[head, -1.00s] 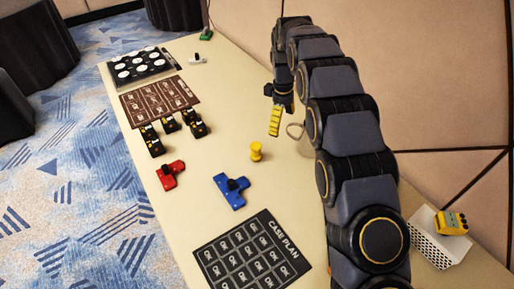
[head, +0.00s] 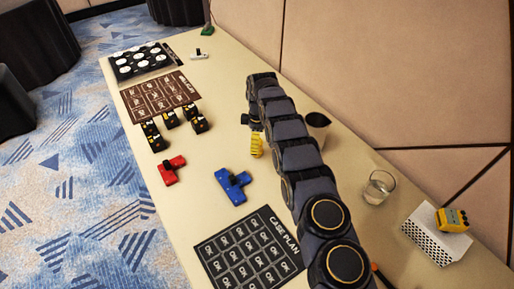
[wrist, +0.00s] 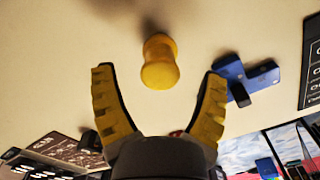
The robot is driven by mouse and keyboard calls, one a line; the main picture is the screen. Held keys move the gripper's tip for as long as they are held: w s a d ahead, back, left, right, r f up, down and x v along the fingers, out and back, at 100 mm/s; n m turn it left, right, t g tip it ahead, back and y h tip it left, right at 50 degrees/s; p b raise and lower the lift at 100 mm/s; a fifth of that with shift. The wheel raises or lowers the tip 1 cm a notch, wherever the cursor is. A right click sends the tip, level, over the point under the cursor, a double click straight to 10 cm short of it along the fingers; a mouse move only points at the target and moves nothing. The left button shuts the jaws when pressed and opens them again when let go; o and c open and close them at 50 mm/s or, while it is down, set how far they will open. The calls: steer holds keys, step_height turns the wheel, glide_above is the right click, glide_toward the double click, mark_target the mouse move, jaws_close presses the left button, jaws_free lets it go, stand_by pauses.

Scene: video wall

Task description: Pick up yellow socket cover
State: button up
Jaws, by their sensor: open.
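The yellow socket cover (wrist: 160,62) is a small spool shape with a narrower waist, on the cream table. In the wrist view it appears between the two fingertips, with clear gaps on both sides. My gripper (wrist: 158,72) is open and empty, its ribbed yellow fingers spread. I cannot tell how far the fingers are from the cover in depth. In the head view my gripper (head: 257,145) is over the cover's spot and hides most or all of it.
A blue T-shaped piece (head: 232,185) and a red piece (head: 171,170) lie nearby. Several black-and-yellow blocks (head: 153,136) stand behind them. The case plan mat (head: 250,248) is in front. A dark cup (head: 318,121), a glass (head: 379,187) and a white perforated box (head: 433,232) stand to the right.

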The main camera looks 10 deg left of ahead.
step_height(320, 180, down, 2)
steer(key=shift+f, duration=0.2)
steer(key=c, duration=1)
steer(key=shift+r, duration=0.1)
